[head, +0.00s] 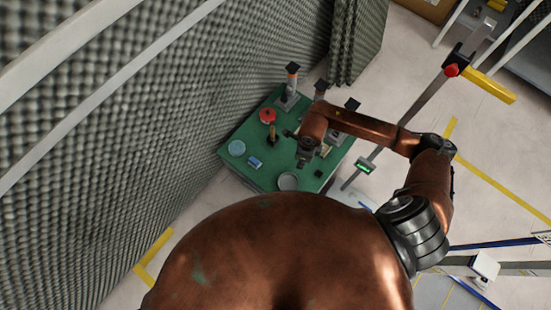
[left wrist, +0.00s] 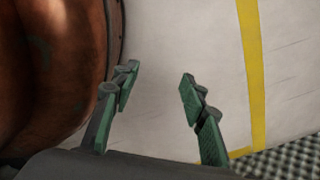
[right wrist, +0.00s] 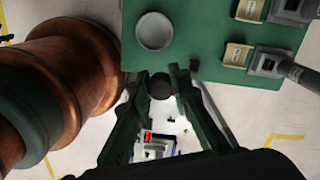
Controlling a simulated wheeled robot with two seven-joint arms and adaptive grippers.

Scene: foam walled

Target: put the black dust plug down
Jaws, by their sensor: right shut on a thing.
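The black dust plug (right wrist: 161,87) is a small dark round piece between the fingertips of my right gripper (right wrist: 162,78) in the right wrist view. The gripper is shut on it, by the edge of the green table top (right wrist: 195,62). In the head view my right gripper (head: 310,160) hangs over the table's right part, and the plug is too small to tell for certain. A round grey dish (right wrist: 154,31) lies just beyond the fingertips; it also shows in the head view (head: 288,181). My left gripper (left wrist: 157,80) is open and empty above the pale floor.
The table also holds a blue disc (head: 237,148), a small blue block (head: 255,162), a red round piece (head: 267,116) and several upright fixtures along its back. A foam wall (head: 200,100) stands close on the left. A grey post (head: 410,122) stands to the right.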

